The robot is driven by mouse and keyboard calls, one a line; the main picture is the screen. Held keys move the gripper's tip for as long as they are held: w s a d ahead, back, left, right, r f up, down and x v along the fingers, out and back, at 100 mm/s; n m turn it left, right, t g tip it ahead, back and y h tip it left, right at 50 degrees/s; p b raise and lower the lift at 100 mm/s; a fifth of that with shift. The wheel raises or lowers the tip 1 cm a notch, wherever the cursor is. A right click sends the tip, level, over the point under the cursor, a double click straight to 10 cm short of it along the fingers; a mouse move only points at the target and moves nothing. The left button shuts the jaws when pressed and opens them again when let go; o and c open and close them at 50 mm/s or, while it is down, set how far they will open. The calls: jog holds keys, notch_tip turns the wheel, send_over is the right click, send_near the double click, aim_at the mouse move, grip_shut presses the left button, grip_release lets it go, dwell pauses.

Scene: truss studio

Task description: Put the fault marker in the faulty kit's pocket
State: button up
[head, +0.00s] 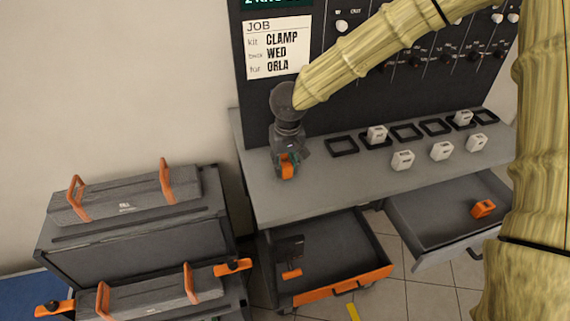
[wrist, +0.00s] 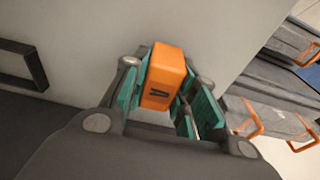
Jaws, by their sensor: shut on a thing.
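My gripper (head: 287,178) is shut on an orange block (wrist: 164,78) with a small dark mark on its face. The block sits between the teal-lined fingers, and it also shows in the head view (head: 287,163). My gripper is above the left end of the grey worktop (head: 265,200). I cannot tell for sure that the block is the fault marker. Two grey cases with orange handles, an upper one (head: 130,203) and a lower one (head: 150,301), lie on a stepped rack at the left. No pocket or fault sign on them can be made out.
Square dark frames (head: 342,147) and several white blocks (head: 402,160) are on the worktop. An open drawer (head: 345,290) with an orange front holds a dark and orange item (head: 291,273). A grey drawer (head: 425,225) holds an orange block (head: 483,208). A job card (head: 276,50) reads CLAMP, WED, ORLA.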

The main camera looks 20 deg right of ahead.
jog(key=shift+f, duration=0.55)
jog(key=shift+f, duration=0.1)
jog(key=o, duration=1)
